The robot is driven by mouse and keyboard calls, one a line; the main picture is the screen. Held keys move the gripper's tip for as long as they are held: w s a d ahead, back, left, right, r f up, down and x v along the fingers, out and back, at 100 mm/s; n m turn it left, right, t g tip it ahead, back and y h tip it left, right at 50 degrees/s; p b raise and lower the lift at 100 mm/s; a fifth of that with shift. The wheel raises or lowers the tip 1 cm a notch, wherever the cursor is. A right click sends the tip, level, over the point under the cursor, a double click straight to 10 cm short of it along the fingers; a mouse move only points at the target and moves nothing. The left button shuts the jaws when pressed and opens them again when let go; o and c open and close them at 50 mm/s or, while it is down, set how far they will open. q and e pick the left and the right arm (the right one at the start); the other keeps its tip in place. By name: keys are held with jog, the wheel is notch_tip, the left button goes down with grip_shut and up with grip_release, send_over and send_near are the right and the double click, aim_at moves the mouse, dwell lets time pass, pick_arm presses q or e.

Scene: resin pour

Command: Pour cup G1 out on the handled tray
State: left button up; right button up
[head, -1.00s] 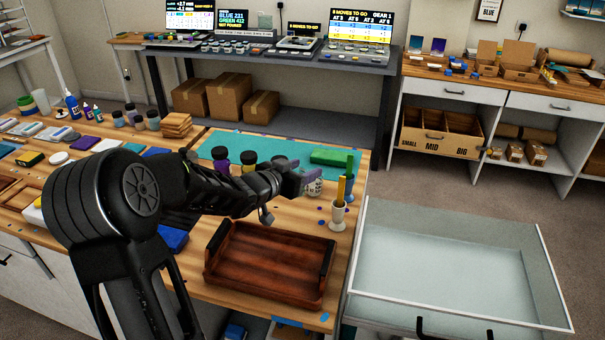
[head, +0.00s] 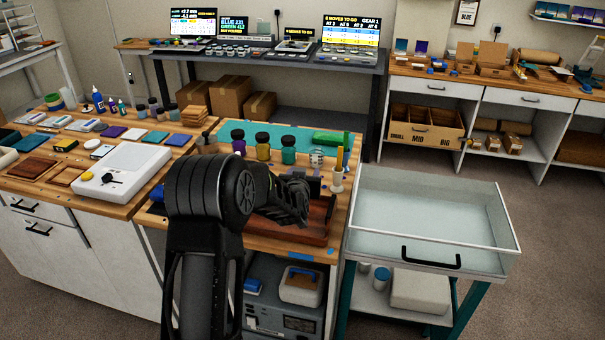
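The handled tray (head: 288,234) is reddish-brown wood with dark handles and sits on the bench's front right part. My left arm covers much of it. A small pale cup with dark markings (head: 317,159) stands upright behind the tray, near the green mat; I cannot read its label, so I cannot tell whether it is G1. My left gripper (head: 291,201) is low over the tray, dark against it, apart from that cup in the picture. Its fingers do not show clearly, and I cannot tell whether anything is in it. My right gripper is not in view.
Jars with dark lids (head: 263,146) stand behind my arm. A white holder with yellow sticks (head: 338,181) stands right of the tray. A green block (head: 331,138) lies on the mat. A white scale (head: 122,172) is at left, a clear-walled bin (head: 430,215) at right.

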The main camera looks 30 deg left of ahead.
pick_arm(q)
jog(key=shift+s+a+f+n+b, duration=0.15)
jog(key=shift+n+b, duration=0.25)
jog(key=shift+b, duration=0.5)
jog(key=n+b, duration=0.1)
jog(key=t+b, duration=0.1)
jog(key=b, duration=0.1)
jog(key=a+n+h+b, duration=0.1)
jog(key=shift+s+r+n+t+b, duration=0.25)
jog(key=shift+s+n+t+b, duration=0.05)
jog(key=shift+s+b, duration=0.1)
jog(key=n, duration=0.1)
jog(key=n+t, duration=0.1)
jog(key=n, duration=0.1)
jog(key=shift+s+a+r+t, duration=0.2)
jog(key=shift+r+t, duration=0.1)
jog(key=shift+r, duration=0.1)
jog(key=shift+b, duration=0.35)
jog(key=shift+s+a+f+n+t+y+b, duration=0.2)
jog(key=shift+a+f+n+t+y+b, duration=0.25)
jog(key=shift+n+b, duration=2.3)
jog(key=shift+s+a+f+n+t+y+b, duration=0.1)
jog(key=shift+s+f+n+t+y+b, duration=0.35)
jog(key=shift+b, duration=4.4)
jog(key=shift+a+f+n+t+y+b, duration=0.1)
jog(key=shift+a+f+n+t+b, duration=0.35)
jog(key=shift+n+b, duration=2.4)
